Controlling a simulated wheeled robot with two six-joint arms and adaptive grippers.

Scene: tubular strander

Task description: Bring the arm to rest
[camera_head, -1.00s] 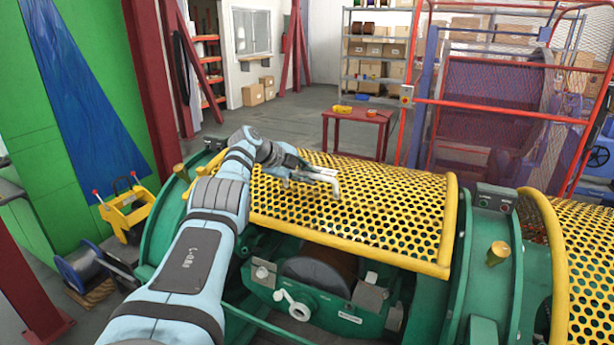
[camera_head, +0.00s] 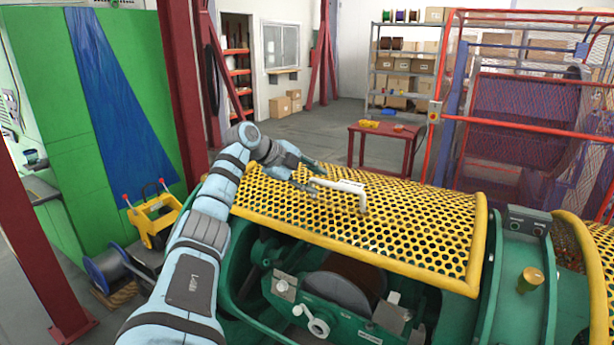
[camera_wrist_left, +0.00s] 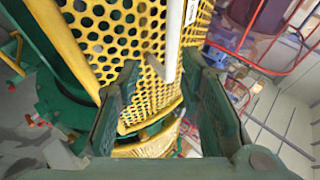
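My left arm (camera_head: 195,265) reaches in from the lower left over the green machine. My left gripper (camera_head: 316,177) is open and empty above the yellow perforated guard (camera_head: 420,220), just left of the guard's white handle (camera_head: 340,185). The wrist view shows the two dark fingers of the gripper (camera_wrist_left: 163,68) spread apart, with part of the white handle (camera_wrist_left: 168,66) beyond them. I cannot tell whether a finger touches the handle. My right gripper is not in view.
Below the guard's front edge, the machine is open, showing a reel (camera_head: 345,280) and a small white crank (camera_head: 310,320). A red table (camera_head: 385,130) and a red mesh cage (camera_head: 525,110) stand behind. A yellow cart (camera_head: 153,215) is at left.

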